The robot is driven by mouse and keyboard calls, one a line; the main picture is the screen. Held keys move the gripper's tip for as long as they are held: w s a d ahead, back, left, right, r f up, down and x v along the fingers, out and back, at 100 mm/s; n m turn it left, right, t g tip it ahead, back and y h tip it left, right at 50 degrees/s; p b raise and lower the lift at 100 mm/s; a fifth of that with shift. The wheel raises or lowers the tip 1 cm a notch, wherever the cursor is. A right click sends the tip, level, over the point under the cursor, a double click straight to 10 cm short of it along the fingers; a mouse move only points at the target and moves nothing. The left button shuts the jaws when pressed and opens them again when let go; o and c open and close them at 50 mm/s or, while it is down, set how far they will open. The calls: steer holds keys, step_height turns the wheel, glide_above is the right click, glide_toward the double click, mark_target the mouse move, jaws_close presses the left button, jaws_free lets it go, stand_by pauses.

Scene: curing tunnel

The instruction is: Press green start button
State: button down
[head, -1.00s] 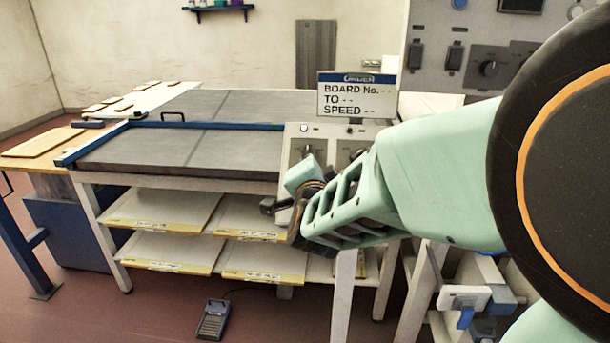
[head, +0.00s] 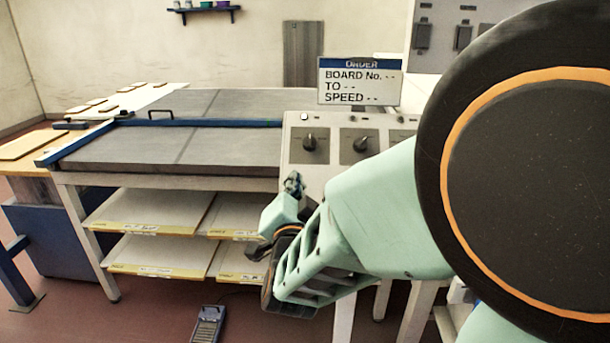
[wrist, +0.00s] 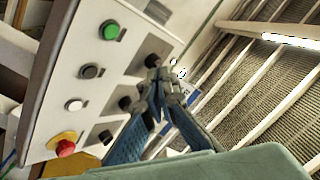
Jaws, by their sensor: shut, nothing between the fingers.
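The green start button (wrist: 109,30) shows in the wrist view, at the top left of the light grey control panel (wrist: 62,80). It is round and sits in a dark ring, with nothing touching it. My gripper (wrist: 163,85) is shut and empty, in front of the panel and to the right of the green button in that view. In the head view my gripper (head: 293,185) is just below the two black knobs on the panel (head: 325,177). I cannot make out the green button in the head view.
A white button (wrist: 73,104), a black button (wrist: 89,71) and a red mushroom button on a yellow base (wrist: 66,147) share the panel. Black knobs (head: 309,142) also stick out. An order sign (head: 358,82) stands behind it. The grey table (head: 150,148) is left.

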steer(key=shift+w+d+f+b, duration=0.1)
steer(key=shift+w+f+b, duration=2.5)
steer(key=shift+w+f, duration=0.55)
steer(key=shift+f, duration=0.1)
steer(key=shift+w+f+b, duration=0.2)
steer(key=shift+w+b, duration=0.05)
steer(key=shift+b, duration=0.4)
steer(key=shift+w+f+b, duration=0.25)
steer(key=shift+w+b, duration=0.05)
steer(key=shift+b, duration=0.2)
steer(key=shift+s+r, duration=0.55)
steer(key=shift+s, duration=0.05)
steer(key=shift+r, duration=0.1)
